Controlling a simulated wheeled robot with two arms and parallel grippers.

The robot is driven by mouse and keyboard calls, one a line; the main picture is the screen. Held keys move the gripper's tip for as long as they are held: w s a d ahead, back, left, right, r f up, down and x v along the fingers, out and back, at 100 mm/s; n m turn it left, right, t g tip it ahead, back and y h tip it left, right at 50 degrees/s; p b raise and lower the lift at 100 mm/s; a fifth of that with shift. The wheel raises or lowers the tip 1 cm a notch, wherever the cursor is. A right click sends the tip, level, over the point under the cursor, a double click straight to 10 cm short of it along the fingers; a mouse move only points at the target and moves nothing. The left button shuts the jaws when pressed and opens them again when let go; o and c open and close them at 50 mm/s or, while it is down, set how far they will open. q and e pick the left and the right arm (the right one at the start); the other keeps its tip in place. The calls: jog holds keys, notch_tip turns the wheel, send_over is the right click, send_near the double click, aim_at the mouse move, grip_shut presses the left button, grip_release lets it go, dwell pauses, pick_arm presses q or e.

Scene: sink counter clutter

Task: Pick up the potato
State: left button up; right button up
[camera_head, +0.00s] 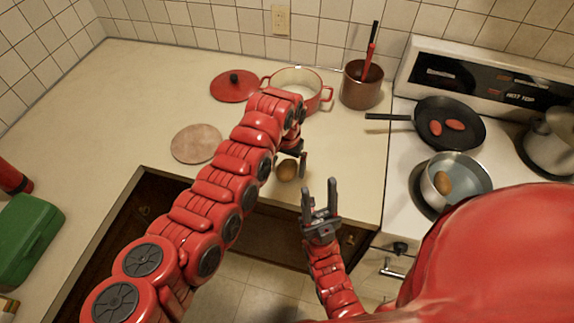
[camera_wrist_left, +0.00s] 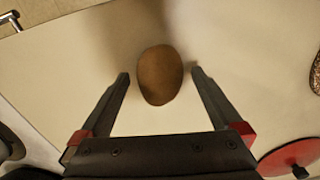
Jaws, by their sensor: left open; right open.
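A brown potato (camera_head: 287,170) lies on the counter near its front edge. In the left wrist view the potato (camera_wrist_left: 160,82) sits centred between the fingertips, with a gap on each side. My left gripper (camera_head: 290,160) is open over it and not gripping; in the head view my arm partly hides the fingers. My right gripper (camera_head: 321,196) is open and empty, pointing up in front of the counter edge. A second brown, potato-like item (camera_head: 443,183) lies in a metal pot (camera_head: 471,172) on the stove.
A red lid (camera_head: 234,86), a cream pot with red handles (camera_head: 318,101), a brown pot with a red-handled utensil (camera_head: 361,92) and a round board (camera_head: 196,143) stand around the arm. A black pan (camera_head: 466,118) holds two red items. A green box (camera_head: 27,238) is far left.

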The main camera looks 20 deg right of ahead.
pick_arm(q)
jog(key=shift+f, duration=0.1)
jog(key=c, duration=1.5)
